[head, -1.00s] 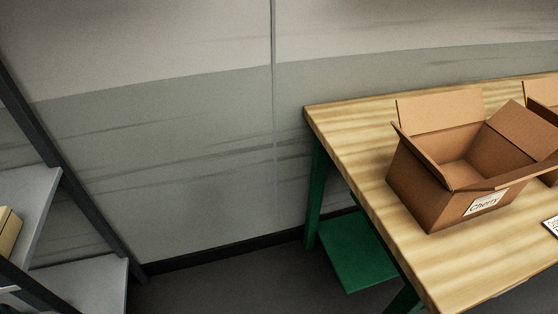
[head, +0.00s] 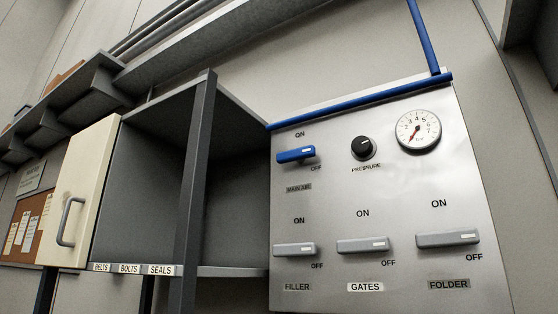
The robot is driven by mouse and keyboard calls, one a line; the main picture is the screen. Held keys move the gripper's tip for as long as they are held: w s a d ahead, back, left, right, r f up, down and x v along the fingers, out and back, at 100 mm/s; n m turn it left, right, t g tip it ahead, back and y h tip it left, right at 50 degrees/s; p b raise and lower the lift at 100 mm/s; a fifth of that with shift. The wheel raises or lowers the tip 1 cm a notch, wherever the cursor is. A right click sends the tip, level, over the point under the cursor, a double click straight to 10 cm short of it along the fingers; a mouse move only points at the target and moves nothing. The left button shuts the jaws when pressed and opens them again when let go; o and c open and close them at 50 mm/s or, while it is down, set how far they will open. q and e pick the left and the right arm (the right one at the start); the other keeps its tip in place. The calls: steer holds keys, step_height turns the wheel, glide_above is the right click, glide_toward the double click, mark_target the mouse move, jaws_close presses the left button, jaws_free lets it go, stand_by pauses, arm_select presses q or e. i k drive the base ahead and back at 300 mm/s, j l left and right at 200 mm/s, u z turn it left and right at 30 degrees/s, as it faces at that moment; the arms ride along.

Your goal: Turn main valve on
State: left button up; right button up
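The main valve is the blue lever (head: 296,154) marked MAIN AIR, at the upper left of a metal control panel (head: 330,202) in the head view. Its handle lies roughly level and points right, towards the OFF mark; the ON mark is above it. A round gauge (head: 418,131) at the panel's upper right has a red needle pointing to the lower left, near the low end. A black PRESSURE knob (head: 363,148) sits between lever and gauge. Neither of my grippers is in view.
Three grey levers marked FILLER (head: 295,249), GATES (head: 362,245) and FOLDER (head: 447,239) lie level below. Left of the panel is an open grey cabinet (head: 236,160) with a dark post (head: 193,190) and a cream door (head: 84,196). A blue pipe (head: 424,38) rises above.

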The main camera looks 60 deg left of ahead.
mark_target(299, 155)
steer(key=u, duration=1.65)
steer(key=i+l+z, duration=0.1)
steer(key=i, duration=0.25)
steer(key=l, duration=0.1)
